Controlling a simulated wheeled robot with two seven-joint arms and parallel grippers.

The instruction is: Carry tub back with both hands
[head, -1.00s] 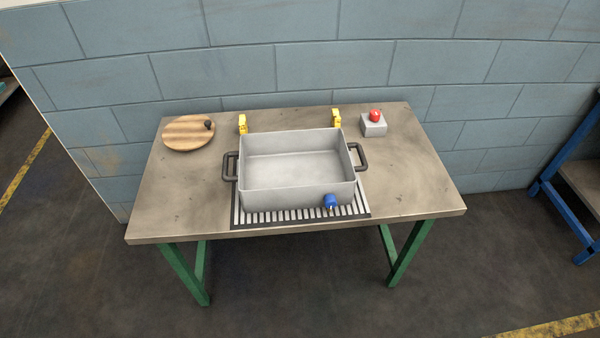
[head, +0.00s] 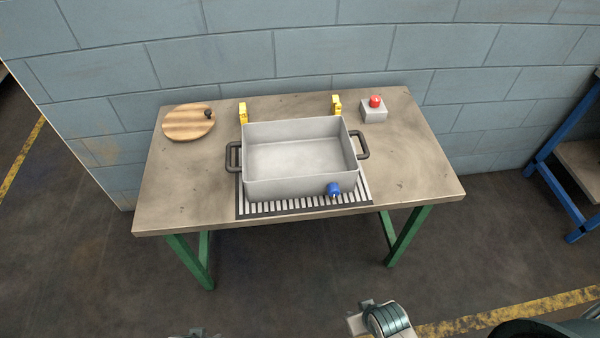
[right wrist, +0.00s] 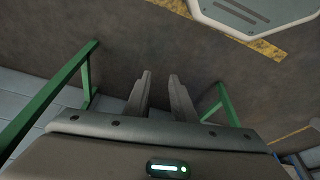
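The grey, open-topped tub (head: 300,187) sits upright on a slatted grate on the table in the head view. It looks empty. It has a dark handle on its left side (head: 233,158) and another on its right side (head: 361,146). A blue fitting (head: 333,189) is on its front wall near the right corner. My right gripper's two fingers (right wrist: 160,76) stand apart and empty in the right wrist view, with floor between them. Part of my right arm shows at the head view's bottom edge. Only a sliver of my left arm shows there. Both are well away from the tub.
The table (head: 415,170) has green legs. Two yellow blocks (head: 243,113) (head: 336,106) stand behind the tub. A round wooden board (head: 186,124) with a dark knob lies back left. A red button (head: 375,102) on a grey box is back right. The grate (head: 300,207) shows in front.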

